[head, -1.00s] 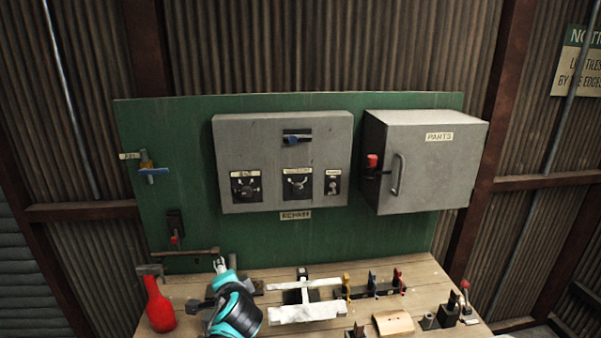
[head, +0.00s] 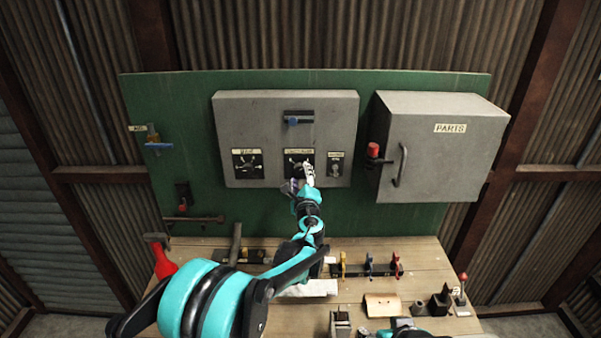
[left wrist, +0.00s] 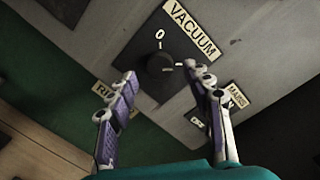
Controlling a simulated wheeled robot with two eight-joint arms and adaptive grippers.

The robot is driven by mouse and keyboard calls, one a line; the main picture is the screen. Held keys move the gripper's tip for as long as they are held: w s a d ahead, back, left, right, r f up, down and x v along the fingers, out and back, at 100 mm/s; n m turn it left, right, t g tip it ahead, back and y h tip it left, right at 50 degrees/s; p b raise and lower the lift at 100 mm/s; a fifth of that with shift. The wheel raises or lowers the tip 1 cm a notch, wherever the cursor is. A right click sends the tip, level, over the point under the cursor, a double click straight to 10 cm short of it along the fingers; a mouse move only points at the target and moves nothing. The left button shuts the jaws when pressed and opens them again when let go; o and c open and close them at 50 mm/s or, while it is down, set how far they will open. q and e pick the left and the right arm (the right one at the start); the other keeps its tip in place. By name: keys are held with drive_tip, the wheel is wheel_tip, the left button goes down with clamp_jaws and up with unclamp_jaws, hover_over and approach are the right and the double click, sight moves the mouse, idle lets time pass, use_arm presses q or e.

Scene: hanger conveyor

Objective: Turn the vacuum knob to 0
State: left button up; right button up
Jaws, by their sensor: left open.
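The vacuum knob (left wrist: 160,68) is a black round knob on a dark plate under the "VACUUM" label (left wrist: 192,27) in the left wrist view. A "0" mark shows at the plate's upper left, with light ticks around the knob. My left gripper (left wrist: 158,82) is open, with a finger on each side of the knob's lower part; I cannot tell whether either touches it. In the head view my left gripper (head: 300,178) is at the middle dial of the grey control box (head: 238,115) and partly hides it. My right gripper is not clearly visible.
A left dial (head: 248,164), a blue-handled switch (head: 297,119) and a small right switch (head: 335,164) are on the same box. A grey PARTS cabinet (head: 450,160) stands to the right. Tools and clamps cover the wooden bench (head: 425,262) below.

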use_arm(q)
drive_tip(key=shift+w+a, duration=0.15)
drive_tip(key=shift+w, duration=0.85)
drive_tip(key=c, duration=1.2)
drive_tip(key=shift+o, duration=0.2)
